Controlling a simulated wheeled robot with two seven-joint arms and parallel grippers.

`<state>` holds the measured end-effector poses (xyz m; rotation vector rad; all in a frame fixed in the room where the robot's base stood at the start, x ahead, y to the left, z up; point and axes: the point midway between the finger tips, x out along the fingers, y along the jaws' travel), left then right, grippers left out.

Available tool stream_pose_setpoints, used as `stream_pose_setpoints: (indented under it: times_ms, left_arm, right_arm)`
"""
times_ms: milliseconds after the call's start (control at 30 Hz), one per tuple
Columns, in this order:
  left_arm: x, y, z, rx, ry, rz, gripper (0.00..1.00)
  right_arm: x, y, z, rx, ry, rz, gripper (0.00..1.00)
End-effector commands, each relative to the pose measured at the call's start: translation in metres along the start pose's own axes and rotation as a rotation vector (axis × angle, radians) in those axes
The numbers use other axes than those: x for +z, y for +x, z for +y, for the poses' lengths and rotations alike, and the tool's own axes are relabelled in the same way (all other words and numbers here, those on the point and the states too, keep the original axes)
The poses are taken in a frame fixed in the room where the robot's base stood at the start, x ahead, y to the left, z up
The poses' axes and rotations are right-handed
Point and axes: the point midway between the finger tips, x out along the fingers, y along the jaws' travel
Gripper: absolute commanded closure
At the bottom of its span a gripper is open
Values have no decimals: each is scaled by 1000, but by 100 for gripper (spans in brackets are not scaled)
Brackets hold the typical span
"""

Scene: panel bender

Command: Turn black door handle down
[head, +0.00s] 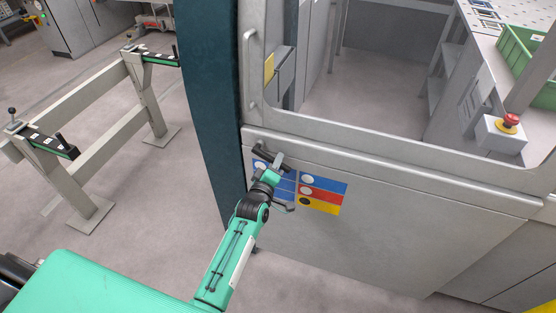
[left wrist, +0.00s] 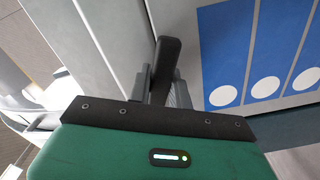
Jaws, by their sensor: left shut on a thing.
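The black door handle (head: 265,153) is on the grey door panel (head: 390,225), just under the rail below the window opening. In the head view it slopes down to the right, and part of it is hidden by my gripper. My left gripper (head: 278,163) is at the handle, shut on it. In the left wrist view the dark handle (left wrist: 166,58) stands between the two grey fingers (left wrist: 160,88). Its far end sticks out beyond them. My right gripper is not in view.
Blue, red and yellow label stickers (head: 320,190) are beside the handle. A dark teal post (head: 205,100) stands left of the door. A red emergency button (head: 510,122) and a green crate (head: 520,50) are at the right. A grey stand (head: 100,90) is at the left.

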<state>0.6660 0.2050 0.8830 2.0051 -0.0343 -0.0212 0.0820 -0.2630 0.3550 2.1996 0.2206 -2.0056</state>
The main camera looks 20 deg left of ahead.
Motion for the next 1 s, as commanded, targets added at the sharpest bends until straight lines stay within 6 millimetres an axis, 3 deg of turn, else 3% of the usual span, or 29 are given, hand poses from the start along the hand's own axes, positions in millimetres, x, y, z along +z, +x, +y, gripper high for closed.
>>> stream_pose_setpoints:
  times_ms: [600, 1000]
  left_arm:
    - [-11, 0, -42, -2, 561, -2, 100]
    - [-20, 0, -54, -2, 765, -2, 100]
  right_arm:
    - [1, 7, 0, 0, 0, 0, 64]
    - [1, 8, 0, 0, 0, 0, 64]
